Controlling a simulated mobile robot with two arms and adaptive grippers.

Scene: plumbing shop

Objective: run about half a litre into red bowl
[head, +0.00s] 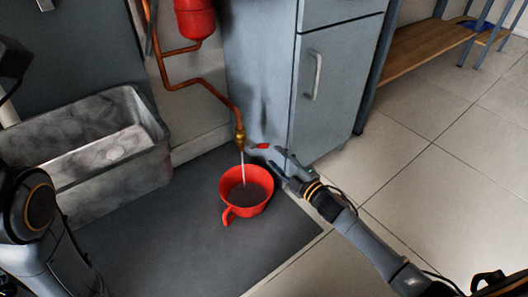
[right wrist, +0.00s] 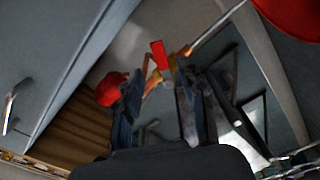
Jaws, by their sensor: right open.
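The red bowl (head: 232,212), with a side handle, stands upright on the dark mat below the brass tap (head: 240,139). A thin pale stream of water (head: 243,168) falls from the tap into it. The inside looks dark grey; I cannot tell the water level. The tap's red lever (head: 262,146) points right; it also shows in the right wrist view (right wrist: 158,54). My right gripper (head: 281,162) is open beside the lever's end, and its fingers (right wrist: 157,90) show no object held between them. My left gripper is not in view.
A grey stone-like trough (head: 110,172) stands left of the bowl. A grey cabinet (head: 335,85) rises close behind my right gripper. Copper pipe (head: 205,84) and a red tank (head: 194,18) are on the wall. Tiled floor (head: 440,165) at right is clear.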

